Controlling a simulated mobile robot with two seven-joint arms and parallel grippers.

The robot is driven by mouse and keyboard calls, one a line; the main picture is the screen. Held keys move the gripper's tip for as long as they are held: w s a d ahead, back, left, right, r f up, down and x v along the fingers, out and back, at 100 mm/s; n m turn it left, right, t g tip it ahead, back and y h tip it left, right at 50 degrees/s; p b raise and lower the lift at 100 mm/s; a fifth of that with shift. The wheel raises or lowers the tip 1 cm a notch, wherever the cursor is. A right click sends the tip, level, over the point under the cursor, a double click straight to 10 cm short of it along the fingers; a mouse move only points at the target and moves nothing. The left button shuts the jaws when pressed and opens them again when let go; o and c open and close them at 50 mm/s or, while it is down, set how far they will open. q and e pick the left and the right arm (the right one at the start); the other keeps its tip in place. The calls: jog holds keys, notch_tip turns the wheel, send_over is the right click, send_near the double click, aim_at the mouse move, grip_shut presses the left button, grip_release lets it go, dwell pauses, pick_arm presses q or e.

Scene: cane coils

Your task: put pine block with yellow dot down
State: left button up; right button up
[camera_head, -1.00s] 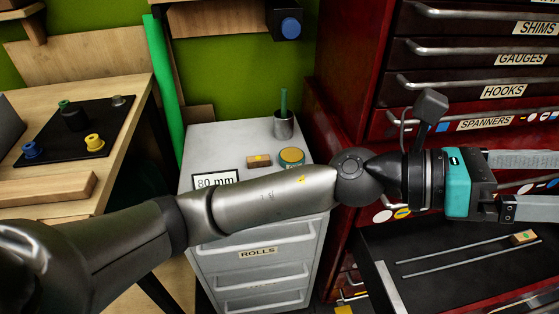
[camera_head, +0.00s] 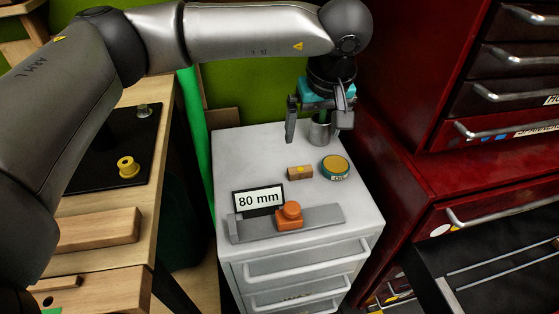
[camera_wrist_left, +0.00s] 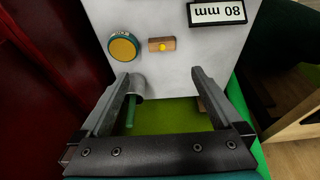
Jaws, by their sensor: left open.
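The pine block with a yellow dot (camera_head: 299,172) lies flat on the grey cabinet top (camera_head: 255,155), beside a round tin. It also shows in the left wrist view (camera_wrist_left: 161,44), beyond the fingertips. My left gripper (camera_head: 320,132) points down over the back of the cabinet, around or above the metal cup; I cannot tell its exact height. Its two fingers are apart, with no block between them, as the left wrist view (camera_wrist_left: 160,75) shows. The block is apart from the fingers. My right gripper is not in view.
The metal cup (camera_head: 320,133) stands near the left fingers, holding a green rod (camera_wrist_left: 130,112). The round yellow-topped tin (camera_head: 335,168), an 80 mm sign (camera_head: 259,200) and a grey bar with an orange slider (camera_head: 289,216) share the top. An open drawer (camera_head: 490,270) juts out at right.

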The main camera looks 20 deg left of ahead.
pick_arm(q)
jog(key=b, duration=0.3)
send_over(300, 169)
jog(key=s+d, duration=0.2)
notch_tip(300, 169, down, 8)
jog(key=shift+b+x, duration=0.75)
jog(key=shift+x, duration=0.85)
jog(key=shift+w+a+f+b, duration=0.1)
jog(key=shift+a+f+b, duration=0.2)
jog(key=shift+f, duration=0.25)
jog(key=shift+w+a+f+b, duration=0.15)
jog(key=shift+f+b, duration=0.2)
jog(key=shift+f, duration=0.2)
jog(key=shift+w+a+f, duration=0.1)
jog(key=shift+f, duration=0.45)
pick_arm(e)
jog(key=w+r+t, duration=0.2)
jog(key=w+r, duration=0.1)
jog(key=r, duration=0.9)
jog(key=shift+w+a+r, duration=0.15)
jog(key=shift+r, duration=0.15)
pick_arm(q)
jog(key=c, duration=1.4)
jog(key=shift+r, duration=0.1)
